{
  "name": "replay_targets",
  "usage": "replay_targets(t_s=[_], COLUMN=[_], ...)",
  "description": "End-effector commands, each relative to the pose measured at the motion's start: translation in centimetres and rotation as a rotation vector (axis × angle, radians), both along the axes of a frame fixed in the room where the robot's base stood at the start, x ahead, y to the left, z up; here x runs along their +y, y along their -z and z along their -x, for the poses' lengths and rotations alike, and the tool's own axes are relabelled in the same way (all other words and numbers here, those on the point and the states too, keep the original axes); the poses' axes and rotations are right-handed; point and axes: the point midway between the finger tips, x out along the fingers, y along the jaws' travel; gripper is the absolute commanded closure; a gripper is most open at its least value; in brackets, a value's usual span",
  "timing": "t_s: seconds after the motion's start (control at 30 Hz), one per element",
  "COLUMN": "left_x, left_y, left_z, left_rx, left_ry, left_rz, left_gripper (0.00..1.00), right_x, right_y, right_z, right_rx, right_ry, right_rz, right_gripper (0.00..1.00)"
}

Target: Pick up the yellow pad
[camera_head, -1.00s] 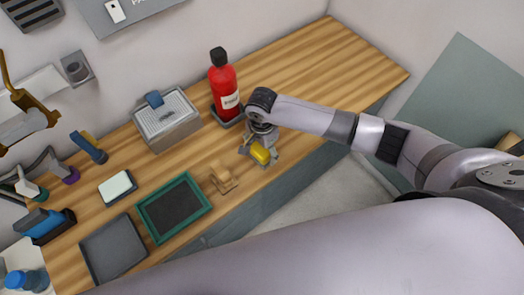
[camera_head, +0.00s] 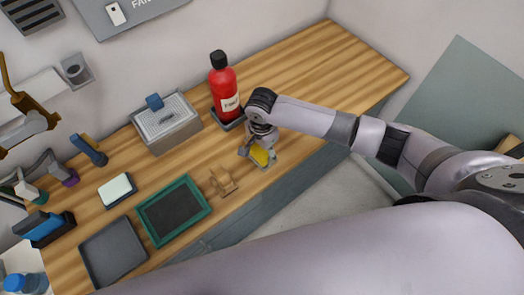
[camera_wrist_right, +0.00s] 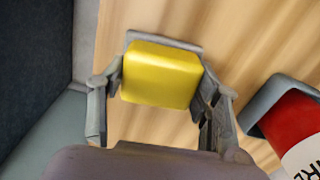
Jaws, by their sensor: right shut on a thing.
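The yellow pad (camera_wrist_right: 160,73) is a rounded block between the fingers of my right gripper in the right wrist view. It also shows in the head view (camera_head: 260,156), partly covered by the fingers. My right gripper (camera_head: 258,158) is shut on it, one finger against each side. A grey edge shows along the far side of the pad in the wrist view. I cannot tell whether the pad is clear of the bench. My left gripper is not in view.
A red bottle (camera_head: 224,85) stands in a dark holder just behind the right gripper. A grey box (camera_head: 168,130) stands behind. The wooden bench's right end (camera_head: 345,65) is clear.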

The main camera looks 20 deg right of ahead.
Motion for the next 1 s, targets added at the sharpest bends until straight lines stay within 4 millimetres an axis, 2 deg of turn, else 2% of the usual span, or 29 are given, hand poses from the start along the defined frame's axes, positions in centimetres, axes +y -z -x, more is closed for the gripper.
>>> replay_targets(t_s=[0.17, 0.27, 0.5, 0.73, 0.83, 1.0], left_x=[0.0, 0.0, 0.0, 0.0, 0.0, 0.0], left_y=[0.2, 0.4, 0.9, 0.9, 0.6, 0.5], left_z=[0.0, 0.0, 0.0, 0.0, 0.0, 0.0], left_rx=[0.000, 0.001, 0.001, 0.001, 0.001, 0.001], left_ry=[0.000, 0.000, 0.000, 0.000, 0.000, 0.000], left_rz=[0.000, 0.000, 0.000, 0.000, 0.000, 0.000], left_gripper=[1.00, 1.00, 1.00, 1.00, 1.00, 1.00], right_x=[0.0, 0.1, 0.1, 0.0, 0.0, 0.0], right_y=[-2.6, -5.0, -12.1, -17.2, -18.5, -19.3], right_z=[-0.1, -0.1, -0.2, -0.1, -0.1, 0.0], right_rx=[-0.004, -0.005, -0.006, -0.004, -0.004, 0.000], right_ry=[0.000, -0.001, -0.001, 0.000, 0.001, 0.001], right_rz=[-0.003, -0.003, -0.004, 0.000, 0.001, 0.001], right_gripper=[0.71, 0.71, 0.71, 0.71, 0.71, 0.71])
